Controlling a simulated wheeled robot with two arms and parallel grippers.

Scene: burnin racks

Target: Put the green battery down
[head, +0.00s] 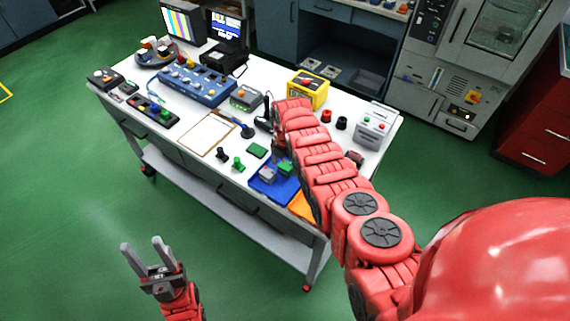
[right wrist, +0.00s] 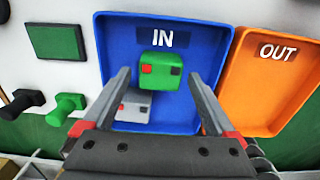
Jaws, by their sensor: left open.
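The green battery (right wrist: 161,70), with a red and a dark terminal, is in the blue IN tray (right wrist: 116,35). A grey battery (right wrist: 131,107) is just beside or partly under it; I cannot tell if they touch. The green battery also shows in the head view (head: 286,168). My right gripper (right wrist: 158,76) is open over the tray, its fingers apart on either side of the green battery with gaps showing. In the head view my right arm hides part of it. My left gripper (head: 144,245) is open and empty, in front of the table over the floor.
An orange OUT tray (right wrist: 262,85) stands right of the blue tray. On the white table are a clipboard (head: 206,134), a blue device (head: 193,86) and a yellow box (head: 309,88).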

